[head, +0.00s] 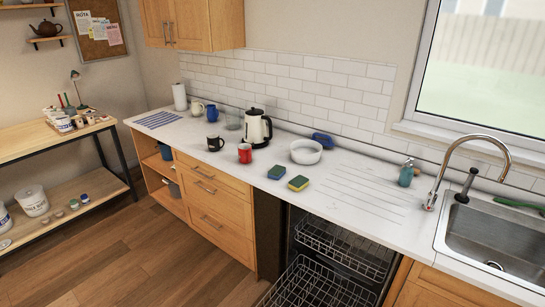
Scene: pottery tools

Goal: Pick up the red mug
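The red mug (245,153) stands upright on the white countertop (345,205), near its front edge. It is just left of and in front of the kettle (257,128). A black mug (215,143) stands to its left, and a white bowl (306,151) to its right. Neither of my grippers is in the head view, so I cannot see whether they are open or shut.
Two sponges (298,183) lie near the counter's front edge. The open dishwasher (330,245) has its racks below. A sink (495,245) with a tall tap is at the right. A wooden workbench (40,142) is at the left. The wooden floor (130,250) is clear.

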